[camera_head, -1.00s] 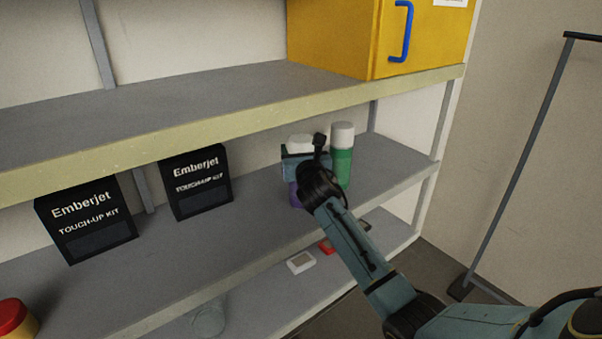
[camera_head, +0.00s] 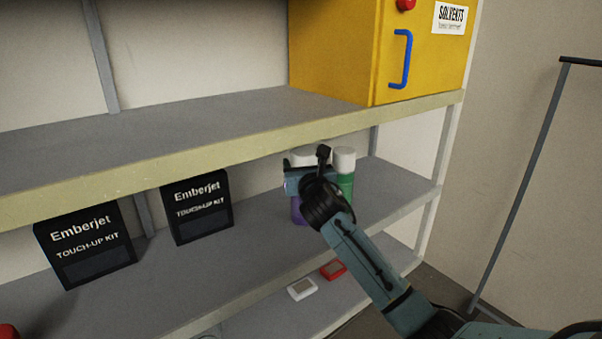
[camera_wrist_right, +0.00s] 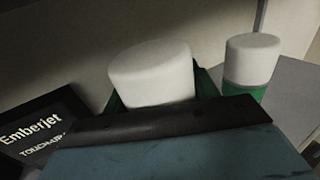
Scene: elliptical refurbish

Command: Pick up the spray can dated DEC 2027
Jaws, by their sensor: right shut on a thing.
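My right gripper (camera_head: 297,183) is shut on a spray can on the middle shelf. In the head view its white cap (camera_head: 301,157) shows above the gripper and its purple body (camera_head: 298,211) below. In the right wrist view the white cap (camera_wrist_right: 152,74) stands behind my gripper's dark bar, which hides most of the body. Some green shows beside that cap; I cannot tell what it belongs to. A green spray can (camera_head: 346,183) with a white cap stands to the right, also in the wrist view (camera_wrist_right: 250,80). No date is readable. My left gripper is out of view.
Two black Emberjet touch-up kits (camera_head: 85,245) (camera_head: 197,207) stand left on the same shelf (camera_head: 255,225). The shelf above holds a yellow solvents cabinet (camera_head: 335,45) and hangs low over the cans. White and red small items (camera_head: 302,289) (camera_head: 333,269) lie on the lower shelf.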

